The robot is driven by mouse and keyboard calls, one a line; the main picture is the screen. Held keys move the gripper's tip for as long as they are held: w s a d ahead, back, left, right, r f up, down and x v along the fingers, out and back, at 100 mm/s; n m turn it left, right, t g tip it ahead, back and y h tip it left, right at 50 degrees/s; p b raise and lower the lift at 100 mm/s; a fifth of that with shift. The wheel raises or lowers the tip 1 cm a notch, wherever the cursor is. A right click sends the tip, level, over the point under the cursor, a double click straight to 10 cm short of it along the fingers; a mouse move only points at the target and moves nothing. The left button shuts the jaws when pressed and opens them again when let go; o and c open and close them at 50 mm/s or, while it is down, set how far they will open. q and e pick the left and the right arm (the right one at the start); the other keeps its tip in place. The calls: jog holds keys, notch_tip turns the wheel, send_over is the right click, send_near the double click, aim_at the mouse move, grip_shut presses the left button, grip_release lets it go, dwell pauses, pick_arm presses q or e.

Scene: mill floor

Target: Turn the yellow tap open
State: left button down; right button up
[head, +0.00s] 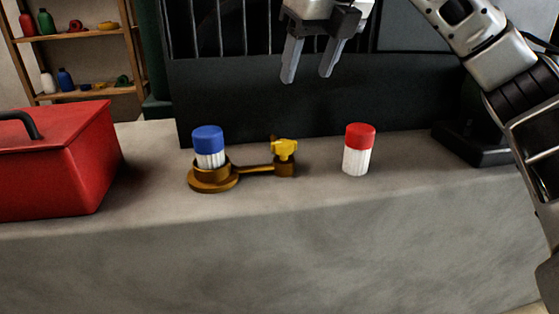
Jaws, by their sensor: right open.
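The yellow tap (284,149) sits on a small brown base at the right end of a brass-coloured arm on the grey counter. The arm runs left to a round brass holder (213,181). A white ribbed bottle with a blue cap (207,140) stands upright in that holder. My right gripper (308,75) is open and empty, fingers pointing down, above the tap and slightly to its right. It is clear of the tap. My left gripper is not in view.
A white ribbed bottle with a red cap (359,150) stands right of the tap. A red box (60,160) with a dark handle is at the left. A dark panel (310,105) rises behind the counter. Shelves (85,95) stand back left. The counter's front (330,200) is clear.

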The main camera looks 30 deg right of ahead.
aim_at(284, 143)
jog(key=b+x, duration=0.5)
jog(key=x, duration=1)
jog(key=shift+w+a+f, duration=0.1)
jog(key=shift+w+f, duration=0.05)
jog(key=shift+f, duration=0.2)
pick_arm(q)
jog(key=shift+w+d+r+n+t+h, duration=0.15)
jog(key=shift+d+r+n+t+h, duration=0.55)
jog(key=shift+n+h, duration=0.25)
pick_arm(e)
jog(key=shift+w+f, duration=0.1)
jog(key=shift+f, duration=0.05)
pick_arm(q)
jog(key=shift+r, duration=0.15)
pick_arm(e)
jog(key=c, duration=1)
